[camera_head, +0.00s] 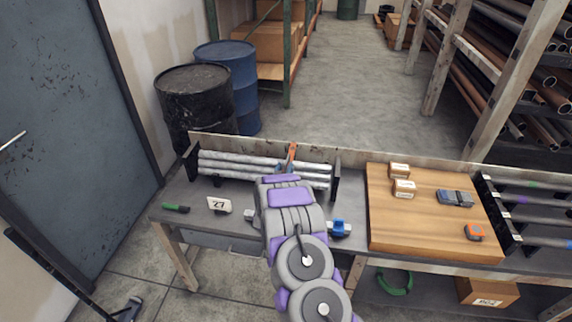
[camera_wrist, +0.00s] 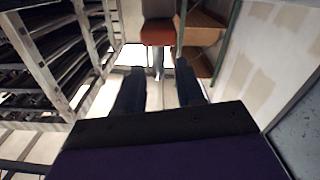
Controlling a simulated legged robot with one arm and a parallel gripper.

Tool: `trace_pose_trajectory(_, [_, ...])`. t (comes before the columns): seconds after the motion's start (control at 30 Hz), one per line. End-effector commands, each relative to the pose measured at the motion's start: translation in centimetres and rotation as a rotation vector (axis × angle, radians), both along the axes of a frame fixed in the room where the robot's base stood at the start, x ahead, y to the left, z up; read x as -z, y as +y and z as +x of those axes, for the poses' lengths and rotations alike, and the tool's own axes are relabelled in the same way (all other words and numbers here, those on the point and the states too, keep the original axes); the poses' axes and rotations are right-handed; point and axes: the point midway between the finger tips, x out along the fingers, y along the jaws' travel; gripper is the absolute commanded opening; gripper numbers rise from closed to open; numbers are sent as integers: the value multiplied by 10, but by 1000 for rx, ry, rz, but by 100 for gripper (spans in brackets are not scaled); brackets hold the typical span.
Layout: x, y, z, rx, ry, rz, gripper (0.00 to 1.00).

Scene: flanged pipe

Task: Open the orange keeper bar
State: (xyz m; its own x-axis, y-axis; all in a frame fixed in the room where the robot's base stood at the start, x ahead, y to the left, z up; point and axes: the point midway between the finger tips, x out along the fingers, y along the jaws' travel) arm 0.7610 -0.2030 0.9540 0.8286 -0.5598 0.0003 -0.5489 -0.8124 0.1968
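The orange keeper bar (camera_head: 291,155) stands upright at the rack of pale pipes (camera_head: 225,165) on the bench, at its back middle. Its lower part is hidden behind my arm. An orange-red piece (camera_wrist: 158,32) shows beyond the fingertips, probably the keeper bar. I see no contact.
The bench holds a white number card (camera_head: 219,204), a green-handled tool (camera_head: 176,209) and a blue clamp-like part (camera_head: 340,228). A wooden board (camera_head: 425,235) with small boxes lies to the right. Another pipe rack (camera_head: 498,215) stands beyond it. A low back wall edges the bench.

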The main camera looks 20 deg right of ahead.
Motion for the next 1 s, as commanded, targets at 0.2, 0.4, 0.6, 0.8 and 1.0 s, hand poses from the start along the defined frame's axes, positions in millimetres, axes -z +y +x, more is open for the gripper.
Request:
trace_pose_trajectory(0.2, [1, -14, 20, 1, 0, -1, 38])
trace_pose_trajectory(0.4, [0, -20, 29, 1, 0, -1, 38])
trace_pose_trajectory(0.6, [0, -21, 31, 0, 1, -1, 38])
trace_pose_trajectory(0.8, [0, -21, 30, 0, 1, -1, 31])
trace_pose_trajectory(1.0, [0, -21, 30, 0, 0, 0, 12])
